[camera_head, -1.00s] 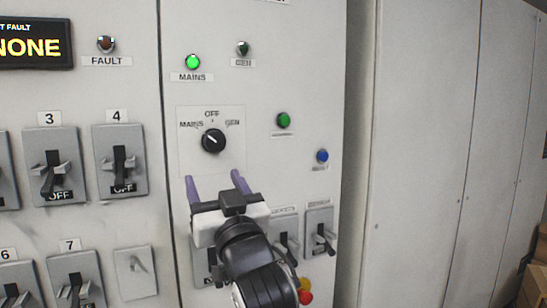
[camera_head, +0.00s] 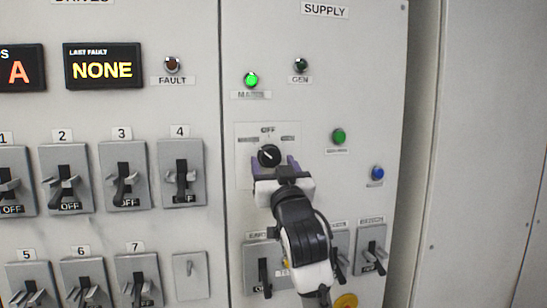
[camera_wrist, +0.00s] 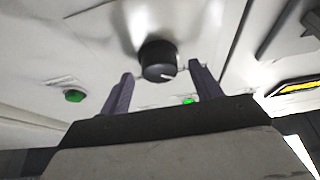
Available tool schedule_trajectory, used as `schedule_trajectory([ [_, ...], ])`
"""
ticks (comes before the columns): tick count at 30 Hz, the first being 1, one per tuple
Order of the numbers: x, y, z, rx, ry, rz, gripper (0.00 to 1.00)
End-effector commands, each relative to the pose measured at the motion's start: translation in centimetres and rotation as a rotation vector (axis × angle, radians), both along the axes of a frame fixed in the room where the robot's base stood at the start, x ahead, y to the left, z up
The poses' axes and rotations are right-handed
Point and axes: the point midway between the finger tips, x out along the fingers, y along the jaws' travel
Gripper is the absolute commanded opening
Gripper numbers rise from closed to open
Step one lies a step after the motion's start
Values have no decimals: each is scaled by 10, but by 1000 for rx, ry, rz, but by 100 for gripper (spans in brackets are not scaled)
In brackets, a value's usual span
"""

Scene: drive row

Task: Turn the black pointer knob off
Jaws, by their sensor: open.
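The black pointer knob (camera_head: 268,156) sits on the supply panel on a square plate marked MAINS, OFF and GEN. Its white pointer line slants to the upper left, toward the MAINS side. In the wrist view the knob (camera_wrist: 158,62) stands between and just beyond my two purple fingers. My gripper (camera_head: 274,166) is open, with its fingertips just below and beside the knob in the head view. I cannot tell whether a finger touches it; the wrist view shows gaps on both sides.
A lit green MAINS lamp (camera_head: 251,79) and a dark GEN lamp (camera_head: 300,65) are above the knob. A green button (camera_head: 338,136) and a blue button (camera_head: 377,173) are to the right. Several lever switches (camera_head: 181,173) fill the left panel; more are below my arm.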

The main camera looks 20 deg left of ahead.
Motion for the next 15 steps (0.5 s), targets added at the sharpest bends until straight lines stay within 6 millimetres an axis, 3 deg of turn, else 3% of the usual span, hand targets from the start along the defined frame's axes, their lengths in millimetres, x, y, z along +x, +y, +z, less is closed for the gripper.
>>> schedule_trajectory([
  [11,6,5,3,0,0,0,64],
  [15,6,4,2,0,0,0,49],
])
